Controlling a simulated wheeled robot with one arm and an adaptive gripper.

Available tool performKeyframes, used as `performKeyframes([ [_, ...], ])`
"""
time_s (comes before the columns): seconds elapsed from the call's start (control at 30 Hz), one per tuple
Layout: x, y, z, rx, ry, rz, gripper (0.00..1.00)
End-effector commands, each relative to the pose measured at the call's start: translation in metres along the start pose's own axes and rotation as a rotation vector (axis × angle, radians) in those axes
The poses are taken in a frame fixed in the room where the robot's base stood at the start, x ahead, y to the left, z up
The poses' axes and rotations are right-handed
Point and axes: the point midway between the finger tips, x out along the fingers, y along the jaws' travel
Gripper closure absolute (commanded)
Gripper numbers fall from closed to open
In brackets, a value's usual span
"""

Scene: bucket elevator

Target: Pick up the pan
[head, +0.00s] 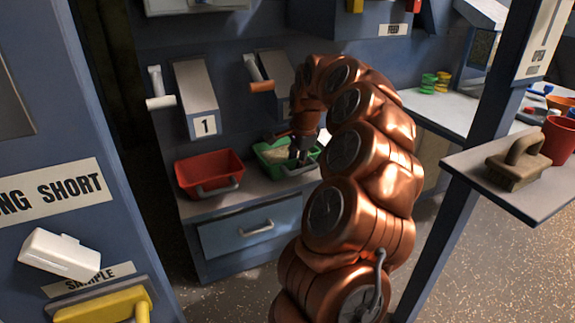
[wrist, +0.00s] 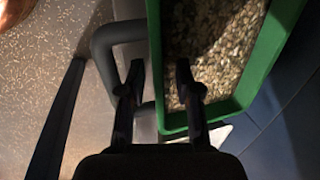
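A green pan (head: 269,164) with a grey handle (head: 300,170) stands on the grey counter, holding pale grains. In the wrist view the pan's green wall (wrist: 283,45) and grainy contents fill the right half, and its handle loop (wrist: 104,55) is at the left. My gripper (head: 302,156) is over the pan's handle side. In the wrist view my gripper (wrist: 160,78) is open, one finger over the handle loop and the other over the grain side, with the pan's near wall between them in the picture. Contact cannot be told.
A red pan (head: 208,172) with a handle stands left of the green one. Lever-fitted chutes, one marked 1 (head: 197,98), rise behind. A drawer (head: 250,228) is below. At right, a post and a shelf (head: 512,187) hold a brush (head: 516,163) and red cup (head: 559,140).

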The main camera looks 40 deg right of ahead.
Motion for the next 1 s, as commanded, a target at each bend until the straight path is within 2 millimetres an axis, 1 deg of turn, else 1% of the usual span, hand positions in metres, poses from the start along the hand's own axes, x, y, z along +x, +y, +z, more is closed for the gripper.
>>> performKeyframes([
  [0.03,0.011,0.0,0.002,-0.002,-0.001,0.002,0.67],
  [0.2,0.031,0.0,0.003,-0.003,-0.002,0.003,0.67],
  [0.47,0.032,-0.002,0.003,-0.005,-0.001,0.0,0.67],
  [0.77,0.032,-0.002,0.004,-0.005,-0.002,-0.001,0.98],
  [0.8,0.032,-0.002,0.004,-0.005,-0.002,-0.001,1.0],
  [1.0,0.032,-0.002,0.004,-0.005,-0.002,-0.001,1.0],
])
